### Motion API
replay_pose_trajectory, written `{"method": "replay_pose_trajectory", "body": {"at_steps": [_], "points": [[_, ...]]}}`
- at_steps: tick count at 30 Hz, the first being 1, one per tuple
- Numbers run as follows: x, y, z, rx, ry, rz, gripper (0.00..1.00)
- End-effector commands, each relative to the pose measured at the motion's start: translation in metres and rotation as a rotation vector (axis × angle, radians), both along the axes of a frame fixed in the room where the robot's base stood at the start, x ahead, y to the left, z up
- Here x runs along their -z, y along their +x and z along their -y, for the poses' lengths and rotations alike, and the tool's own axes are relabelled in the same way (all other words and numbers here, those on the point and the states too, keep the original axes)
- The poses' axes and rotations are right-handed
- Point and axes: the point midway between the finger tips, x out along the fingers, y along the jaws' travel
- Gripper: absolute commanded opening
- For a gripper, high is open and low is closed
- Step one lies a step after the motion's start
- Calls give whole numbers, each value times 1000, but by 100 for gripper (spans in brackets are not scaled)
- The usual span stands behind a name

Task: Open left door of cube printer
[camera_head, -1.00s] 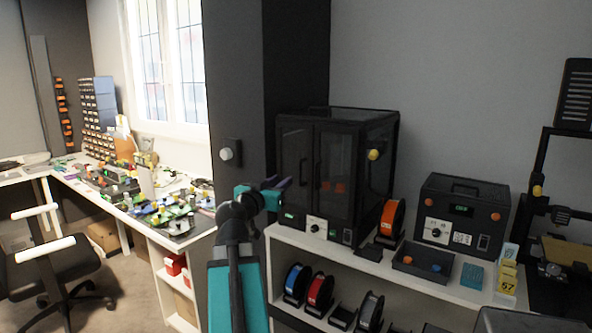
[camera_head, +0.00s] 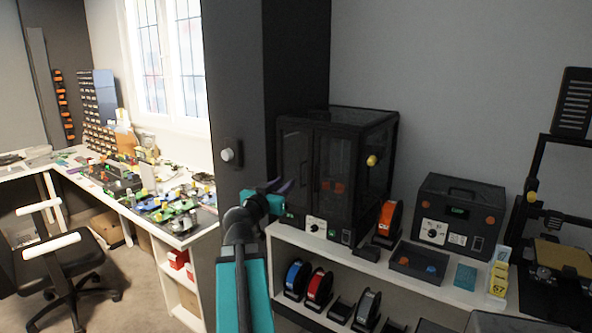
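The cube printer (camera_head: 350,130) is a black box with two dark glass front doors. It stands on the white shelf unit at the centre. Its left door (camera_head: 296,165) looks closed, and its handle is hard to make out against the dark frame. The right door (camera_head: 333,175) is also closed. My gripper (camera_head: 284,187) is at the lower left front of the left door, with dark fingers pointing towards it. The fingers are small and seen from behind, so I cannot tell their opening or whether they touch the door.
A dark pillar (camera_head: 240,100) with a round white knob stands left of the printer. A black box device (camera_head: 460,215), an orange spool (camera_head: 389,220) and an open tray (camera_head: 418,262) sit to its right on the shelf. A cluttered bench (camera_head: 130,205) and chair are at left.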

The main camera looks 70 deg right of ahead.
Motion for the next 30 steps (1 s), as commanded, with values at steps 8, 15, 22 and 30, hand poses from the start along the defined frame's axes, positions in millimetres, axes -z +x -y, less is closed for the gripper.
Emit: {"method": "replay_pose_trajectory", "body": {"at_steps": [8, 15, 22, 30], "points": [[-2, -1, 4, -3, 3, -3, 26], [-3, -1, 17, -2, 2, -2, 26], [-3, -2, 29, -2, 2, -3, 26], [-1, -3, 54, -2, 2, -2, 26]]}}
